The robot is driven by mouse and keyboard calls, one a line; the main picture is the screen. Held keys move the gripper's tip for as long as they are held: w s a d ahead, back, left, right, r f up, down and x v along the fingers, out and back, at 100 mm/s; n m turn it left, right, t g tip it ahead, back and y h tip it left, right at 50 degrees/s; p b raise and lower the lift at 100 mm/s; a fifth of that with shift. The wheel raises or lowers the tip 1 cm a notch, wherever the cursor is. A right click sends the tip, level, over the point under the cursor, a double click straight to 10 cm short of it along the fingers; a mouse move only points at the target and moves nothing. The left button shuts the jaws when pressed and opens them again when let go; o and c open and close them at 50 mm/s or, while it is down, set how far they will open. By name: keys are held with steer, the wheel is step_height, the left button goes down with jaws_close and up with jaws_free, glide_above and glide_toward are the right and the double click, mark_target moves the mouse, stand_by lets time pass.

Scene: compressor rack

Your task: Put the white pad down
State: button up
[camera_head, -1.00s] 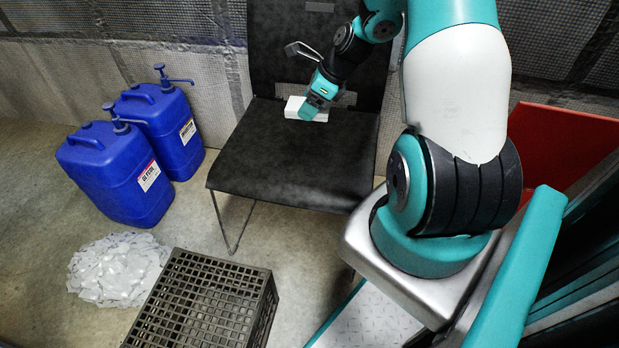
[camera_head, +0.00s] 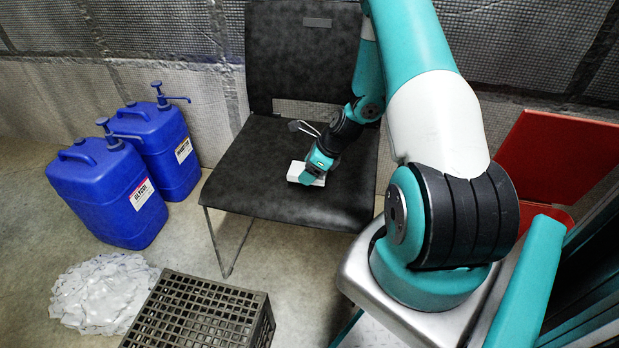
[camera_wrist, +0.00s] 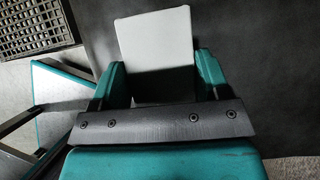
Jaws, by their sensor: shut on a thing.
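The white pad (camera_head: 296,171) is held at the chair's black seat (camera_head: 262,180), near the middle of the seat. My gripper (camera_head: 312,178) is shut on the pad, with its teal fingers on either side. In the wrist view the pad (camera_wrist: 155,50) shows as a pale block between the two fingers of my gripper (camera_wrist: 156,84), with the dark seat behind it. Whether the pad touches the seat or hangs just above it I cannot tell. The gripper hides part of the pad.
Two blue jugs with pumps (camera_head: 105,195) stand on the floor at left. A pile of white scraps (camera_head: 105,292) and a dark grated crate (camera_head: 200,315) are in front. The chair's backrest (camera_head: 300,55) rises behind the seat. A red container (camera_head: 550,160) is at right. Seat around the pad is clear.

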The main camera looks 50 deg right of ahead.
step_height(320, 180, down, 3)
steer(key=shift+r, duration=0.25)
steer(key=o, duration=0.8)
steer(key=shift+o, duration=0.2)
